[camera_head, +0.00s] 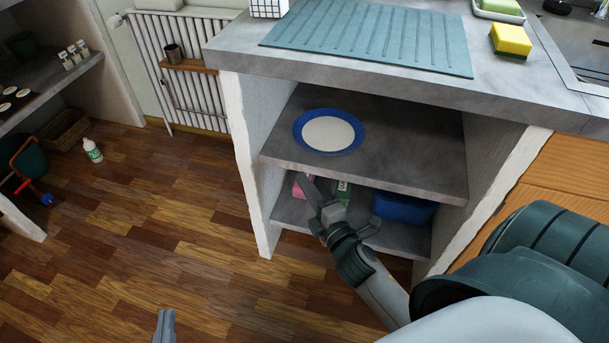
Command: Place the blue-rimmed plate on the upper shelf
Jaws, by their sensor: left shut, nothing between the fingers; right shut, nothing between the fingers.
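The blue-rimmed plate (328,131), with a white middle, lies flat on the upper shelf (410,150) of the open niche under the counter, towards its left side. My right gripper (314,190) is in front of the lower shelf opening, below the upper shelf's front edge. It is shut and empty, apart from the plate. My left gripper (165,326) shows only its tip at the bottom edge, over the floor; it is shut and empty.
The lower shelf (291,213) holds a blue container (403,208), a pink item (302,186) and a green item (343,190), partly hidden by my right gripper. A ribbed mat (370,36) and yellow sponge (511,40) lie on the counter. The floor at left is mostly clear.

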